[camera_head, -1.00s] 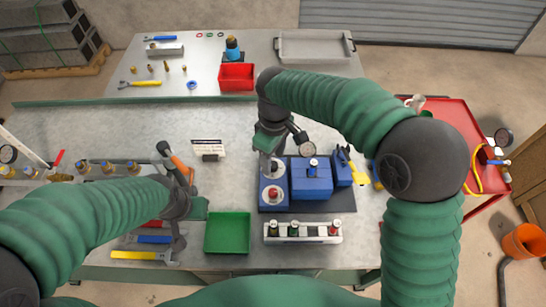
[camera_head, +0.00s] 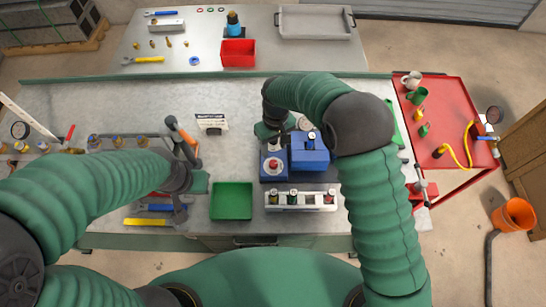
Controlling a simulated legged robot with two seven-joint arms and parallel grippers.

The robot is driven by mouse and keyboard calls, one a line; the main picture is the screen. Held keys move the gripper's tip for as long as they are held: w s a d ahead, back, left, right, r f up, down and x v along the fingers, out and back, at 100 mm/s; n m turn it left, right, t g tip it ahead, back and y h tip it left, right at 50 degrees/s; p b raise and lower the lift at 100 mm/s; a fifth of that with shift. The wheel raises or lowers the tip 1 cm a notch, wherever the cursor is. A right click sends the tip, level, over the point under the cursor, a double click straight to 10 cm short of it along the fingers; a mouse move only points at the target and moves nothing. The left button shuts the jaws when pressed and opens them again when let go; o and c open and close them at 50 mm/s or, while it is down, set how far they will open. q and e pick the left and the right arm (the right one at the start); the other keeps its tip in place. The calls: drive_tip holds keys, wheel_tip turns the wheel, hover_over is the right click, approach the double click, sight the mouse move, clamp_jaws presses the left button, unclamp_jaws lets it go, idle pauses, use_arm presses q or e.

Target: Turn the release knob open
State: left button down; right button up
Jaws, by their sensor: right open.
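A blue device (camera_head: 310,152) stands on a dark base plate on the bench, with a gauge partly hidden behind my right arm. On its left blue block, a red knob (camera_head: 273,163) sits on a pale round plate. I cannot tell which part is the release knob. My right gripper (camera_head: 274,140) points down at the far end of this left block, just beyond the red knob. It is open, and its fingertips are hard to make out. My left gripper (camera_head: 190,190) hangs over tools left of the green tray; its jaws are not clear.
A green tray (camera_head: 231,201) and a white rack (camera_head: 301,200) with several small bottles lie in front of the device. A small sign (camera_head: 211,121) stands to the left. A red cart (camera_head: 447,130) is at the right. Bare bench lies left of the device.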

sight(273, 162)
wheel_tip(273, 162, down, 4)
drive_tip(key=shift+f+p, duration=0.15)
drive_tip(key=shift+p, duration=0.3)
drive_tip(key=f, duration=0.1)
drive_tip(key=s+f, duration=0.1)
drive_tip(key=f, duration=0.1)
drive_tip(key=shift+s+a+f+p, duration=0.1)
drive_tip(key=shift+p, duration=0.2)
drive_tip(key=shift+f, duration=0.25)
drive_tip(key=shift+w+f, duration=0.15)
drive_tip(key=shift+w, duration=0.2)
drive_tip(key=shift+s, duration=0.1)
clamp_jaws()
drive_tip(key=shift+n+b, duration=0.3)
drive_tip(key=shift+b, duration=0.25)
use_arm(q)
drive_tip(key=shift+s+r, duration=0.25)
drive_tip(key=shift+r, duration=0.4)
use_arm(e)
unclamp_jaws()
